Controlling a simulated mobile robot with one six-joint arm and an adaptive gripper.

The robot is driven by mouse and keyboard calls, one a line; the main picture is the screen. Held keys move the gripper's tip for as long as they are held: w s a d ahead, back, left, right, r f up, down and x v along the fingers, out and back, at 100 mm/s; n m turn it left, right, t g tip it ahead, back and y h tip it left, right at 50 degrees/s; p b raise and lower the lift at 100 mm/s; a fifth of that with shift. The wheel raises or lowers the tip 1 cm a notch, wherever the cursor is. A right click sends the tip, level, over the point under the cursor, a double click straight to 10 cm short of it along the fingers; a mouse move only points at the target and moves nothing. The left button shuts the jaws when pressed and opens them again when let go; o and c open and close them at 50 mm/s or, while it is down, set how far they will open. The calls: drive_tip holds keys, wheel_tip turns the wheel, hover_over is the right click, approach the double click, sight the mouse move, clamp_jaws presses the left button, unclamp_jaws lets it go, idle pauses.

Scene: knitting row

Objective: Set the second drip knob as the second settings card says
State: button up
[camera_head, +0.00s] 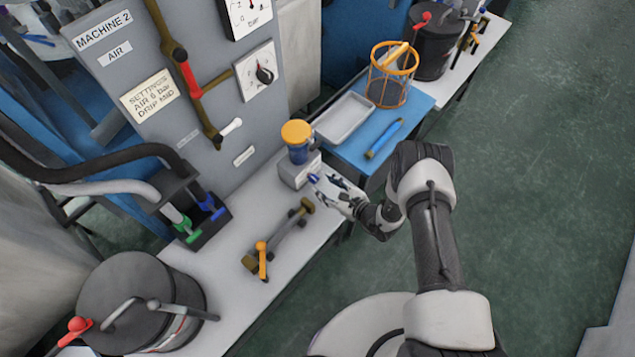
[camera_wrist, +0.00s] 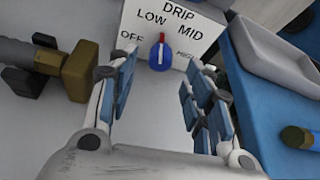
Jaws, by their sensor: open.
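The settings card (camera_head: 150,97) on the MACHINE 2 panel reads "AIR 6 bar, DRIP MID". The drip knob (camera_wrist: 160,56) is blue with a red pointer, on a white plate (camera_wrist: 135,22) marked OFF, LOW, MID and a partly hidden word at the right. Its pointer stands about straight up, between LOW and MID. In the head view, the drip unit (camera_head: 294,173) is a pale box under a blue jar with a yellow lid. My gripper (camera_wrist: 162,78) is open and empty, its fingers either side of the knob in the picture; no contact shows. It faces the unit in the head view (camera_head: 322,186).
A brown-and-yellow fitting (camera_wrist: 80,70) lies left of my gripper, on the bench (camera_head: 250,305). A dark can (camera_head: 140,290) stands at lower left.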

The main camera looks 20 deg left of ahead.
sight(317, 181)
drive_tip(key=b+x, duration=0.1)
drive_tip(key=x, duration=0.4)
drive_tip(key=shift+c, duration=0.5)
drive_tip(key=c, duration=1)
